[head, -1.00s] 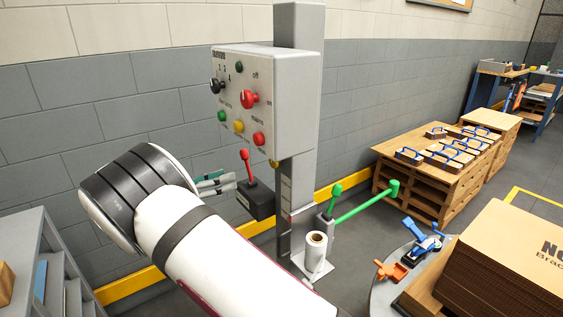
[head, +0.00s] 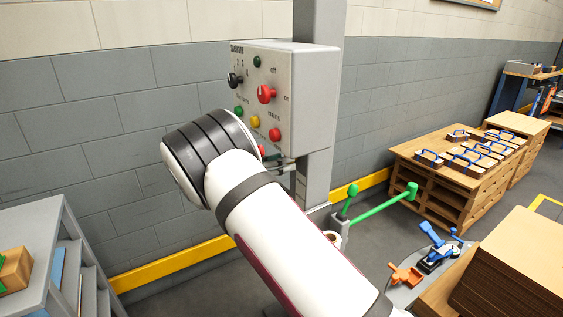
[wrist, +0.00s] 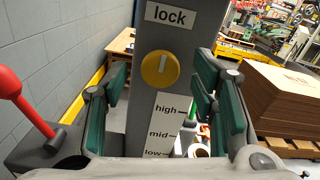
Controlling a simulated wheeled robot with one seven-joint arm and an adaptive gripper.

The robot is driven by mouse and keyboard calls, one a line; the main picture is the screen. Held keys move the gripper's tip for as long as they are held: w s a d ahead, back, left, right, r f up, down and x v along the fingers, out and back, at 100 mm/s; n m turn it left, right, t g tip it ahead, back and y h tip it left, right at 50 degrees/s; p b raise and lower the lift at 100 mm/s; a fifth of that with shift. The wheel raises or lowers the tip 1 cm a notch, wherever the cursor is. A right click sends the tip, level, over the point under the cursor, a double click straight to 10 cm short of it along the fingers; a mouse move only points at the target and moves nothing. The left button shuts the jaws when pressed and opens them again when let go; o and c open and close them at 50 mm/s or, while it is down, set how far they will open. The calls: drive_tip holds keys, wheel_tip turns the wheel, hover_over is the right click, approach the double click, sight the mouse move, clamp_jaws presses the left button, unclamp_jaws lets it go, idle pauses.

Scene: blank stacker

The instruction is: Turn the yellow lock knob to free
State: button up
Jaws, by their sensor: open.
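The yellow lock knob (wrist: 160,69) is on the grey post (wrist: 148,120), below a white "lock" label (wrist: 170,16). Its white mark points nearly straight up. My gripper (wrist: 161,80) is open and empty, with a green-padded finger on each side of the knob in the wrist view. The knob appears to lie beyond the fingertips, and no contact shows. In the head view my arm hides the lock knob and most of the gripper.
A red-knobbed lever (wrist: 10,84) on a dark box stands close left of my gripper. A high-mid-low scale (wrist: 163,128) is below the knob. The control panel (head: 299,90) is above. A green lever bar (head: 378,206) sticks out right of the post.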

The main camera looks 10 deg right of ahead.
drive_tip(key=shift+w+d, duration=0.1)
drive_tip(key=shift+d, duration=0.2)
drive_tip(key=c, duration=1.2)
drive_tip(key=shift+o, duration=0.2)
